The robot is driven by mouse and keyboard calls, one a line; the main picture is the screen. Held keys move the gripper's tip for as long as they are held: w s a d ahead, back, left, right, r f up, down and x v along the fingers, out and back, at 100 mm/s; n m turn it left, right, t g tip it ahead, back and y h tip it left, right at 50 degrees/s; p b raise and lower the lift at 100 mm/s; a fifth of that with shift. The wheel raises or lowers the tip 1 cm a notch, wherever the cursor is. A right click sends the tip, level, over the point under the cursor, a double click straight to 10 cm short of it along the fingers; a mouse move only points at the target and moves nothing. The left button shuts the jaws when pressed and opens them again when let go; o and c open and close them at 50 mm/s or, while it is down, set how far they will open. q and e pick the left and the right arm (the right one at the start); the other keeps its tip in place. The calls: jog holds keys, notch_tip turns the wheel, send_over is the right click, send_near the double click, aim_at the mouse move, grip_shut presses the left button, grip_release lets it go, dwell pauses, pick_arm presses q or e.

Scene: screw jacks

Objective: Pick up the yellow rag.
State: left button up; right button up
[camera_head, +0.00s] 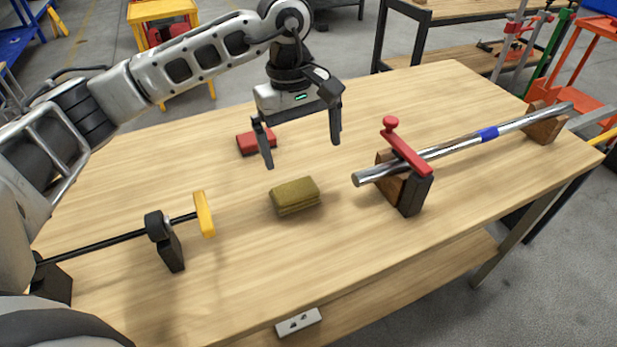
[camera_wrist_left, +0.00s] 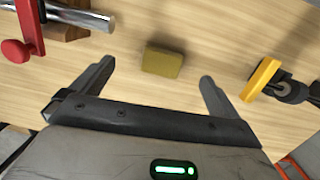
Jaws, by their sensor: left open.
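The yellow rag (camera_head: 296,196) is a folded, olive-yellow block lying on the wooden table near its middle. My left gripper (camera_head: 303,153) is open and empty, above the table and a little behind the rag in the head view. In the left wrist view, the rag (camera_wrist_left: 162,61) lies beyond the fingertips, roughly centred between the two fingers of the left gripper (camera_wrist_left: 158,75). The gripper is apart from the rag. My right gripper does not show.
A red block (camera_head: 257,142) lies behind the rag. A metal bar (camera_head: 450,147) rests in wooden supports at right under a red-handled clamp (camera_head: 406,153). A black rod with a yellow handle (camera_head: 204,214) stands at left. The table (camera_head: 330,250) is bare around the rag.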

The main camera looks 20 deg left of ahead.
pick_arm(q)
jog(key=w+a+y, duration=0.2)
jog(key=a, duration=0.1)
jog(key=p, duration=0.1)
send_over(294, 189)
jog(key=f, duration=0.8)
jog(key=shift+a+f, duration=0.1)
jog(key=shift+a, duration=0.2)
jog(key=shift+d+f+p, duration=0.2)
jog(key=shift+f+p, duration=0.15)
jog(key=shift+f, duration=1.2)
jog(key=shift+d+f+p, duration=0.15)
jog(key=shift+f+p, duration=0.2)
jog(key=shift+f, duration=1.15)
jog(key=c, duration=0.8)
